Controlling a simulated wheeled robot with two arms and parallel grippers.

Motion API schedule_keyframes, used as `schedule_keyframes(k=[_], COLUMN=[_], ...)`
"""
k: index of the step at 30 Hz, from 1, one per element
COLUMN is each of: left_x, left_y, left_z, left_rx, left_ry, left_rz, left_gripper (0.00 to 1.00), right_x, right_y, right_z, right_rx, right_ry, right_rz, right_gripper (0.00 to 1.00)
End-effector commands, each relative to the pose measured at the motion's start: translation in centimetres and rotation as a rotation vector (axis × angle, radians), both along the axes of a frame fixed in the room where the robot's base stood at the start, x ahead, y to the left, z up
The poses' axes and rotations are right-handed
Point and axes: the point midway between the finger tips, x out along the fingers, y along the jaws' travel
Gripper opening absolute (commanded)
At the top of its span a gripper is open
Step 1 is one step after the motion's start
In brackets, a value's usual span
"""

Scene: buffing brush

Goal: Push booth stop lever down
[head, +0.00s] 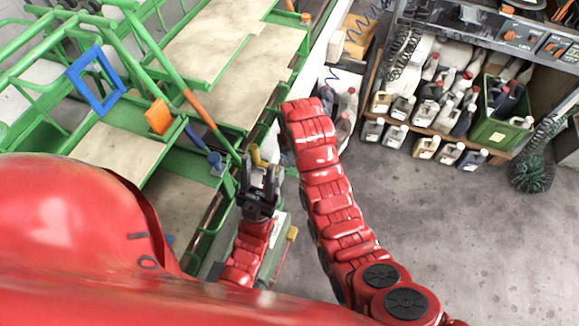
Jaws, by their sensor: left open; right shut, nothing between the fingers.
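I cannot tell for sure which part is the booth stop lever. A small yellow piece (257,157) shows at the fingertips of my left gripper (259,172), on or beside the green frame. The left gripper's dark fingers are apart and point up the picture. I cannot tell whether they touch the yellow piece. An orange block (159,117) and a blue bar with a knob-like end (214,159) sit on the green frame to the left. My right arm reaches up the picture and bends over at its far end, and its gripper is hidden.
The green frame (176,82) with beige panels (120,150) and a blue square frame (96,79) fills the left. A shelf of bottles (430,115), a green crate (495,128) and a dark green brush (532,174) stand at right. The grey floor (450,230) is clear.

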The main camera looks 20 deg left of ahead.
Motion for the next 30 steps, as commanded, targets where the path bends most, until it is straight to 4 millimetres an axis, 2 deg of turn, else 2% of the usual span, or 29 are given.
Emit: schedule_keyframes(k=[1, 2, 3, 10, 16, 30], left_x=[0.0, 0.0, 0.0, 0.0, 0.0, 0.0], left_y=[0.0, 0.0, 0.0, 0.0, 0.0, 0.0], left_z=[1.8, 2.2, 3.4, 6.8, 7.7, 7.7], left_rx=[0.000, 0.000, 0.000, 0.000, 0.000, 0.000], left_ry=[-0.003, -0.004, -0.003, -0.003, -0.003, -0.003], left_rz=[0.000, 0.000, 0.000, 0.000, 0.000, 0.000], left_gripper=[0.45, 0.45, 0.45, 0.45, 0.45, 0.45], right_x=[0.0, 0.0, -0.2, -0.5, -0.7, -0.7], right_y=[0.0, 0.0, -0.1, -0.3, -0.4, -0.3], right_z=[2.5, 3.2, 4.3, 7.1, 8.0, 8.0], right_rx=[0.004, 0.005, 0.003, 0.001, 0.001, 0.001], right_ry=[-0.006, -0.005, -0.002, 0.001, 0.000, 0.000], right_rz=[-0.001, -0.001, -0.001, -0.001, 0.000, 0.000], right_gripper=[0.00, 0.00, 0.00, 0.00, 0.00, 0.00])
